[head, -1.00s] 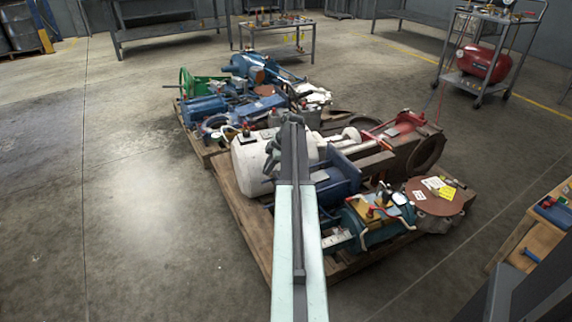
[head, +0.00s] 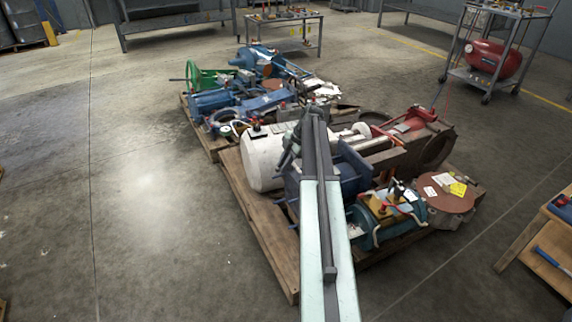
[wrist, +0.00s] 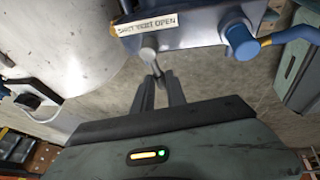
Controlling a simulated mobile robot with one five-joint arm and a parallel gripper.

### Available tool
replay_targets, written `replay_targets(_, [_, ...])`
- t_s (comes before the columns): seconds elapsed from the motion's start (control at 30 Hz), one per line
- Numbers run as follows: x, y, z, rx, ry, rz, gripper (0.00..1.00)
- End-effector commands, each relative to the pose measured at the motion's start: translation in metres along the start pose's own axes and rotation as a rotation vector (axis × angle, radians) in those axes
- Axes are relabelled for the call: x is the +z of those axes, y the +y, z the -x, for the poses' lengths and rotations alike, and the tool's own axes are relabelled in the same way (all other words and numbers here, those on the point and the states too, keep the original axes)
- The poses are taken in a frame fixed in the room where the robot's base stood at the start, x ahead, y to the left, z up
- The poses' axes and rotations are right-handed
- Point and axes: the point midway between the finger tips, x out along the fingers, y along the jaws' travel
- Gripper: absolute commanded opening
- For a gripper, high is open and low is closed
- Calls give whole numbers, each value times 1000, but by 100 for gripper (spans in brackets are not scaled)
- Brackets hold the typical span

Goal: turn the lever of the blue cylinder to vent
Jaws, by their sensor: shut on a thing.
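The blue cylinder (head: 348,172) lies on the near pallet, right of my arm in the head view. In the wrist view its blue body (wrist: 195,28) fills the top, with a white label (wrist: 147,22) reading SHUT VENT OPEN. A short grey lever (wrist: 149,52) sticks out just below the label, around its middle. My gripper (wrist: 157,82) is shut on the lever's end between its two dark fingertips. The exact lever setting is hard to tell. In the head view my arm hides the fingertips and lever.
A white tank (head: 262,160) lies left of the cylinder, close to my gripper. A teal cylinder (head: 385,215) and a brown disc (head: 445,192) lie to the right. Open floor lies left of the pallet (head: 262,240).

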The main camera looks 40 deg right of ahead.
Motion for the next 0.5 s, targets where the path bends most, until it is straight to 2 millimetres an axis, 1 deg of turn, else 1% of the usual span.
replay_targets(0.1, [-2, -1, -2, -7, -4, 3, 0])
replay_targets(0.13, [-3, 0, -2, -8, -3, 4, 20])
replay_targets(0.2, [-4, 0, -3, -8, -2, 5, 38])
replay_targets(0.5, [-7, 1, -3, -6, 0, 8, 38])
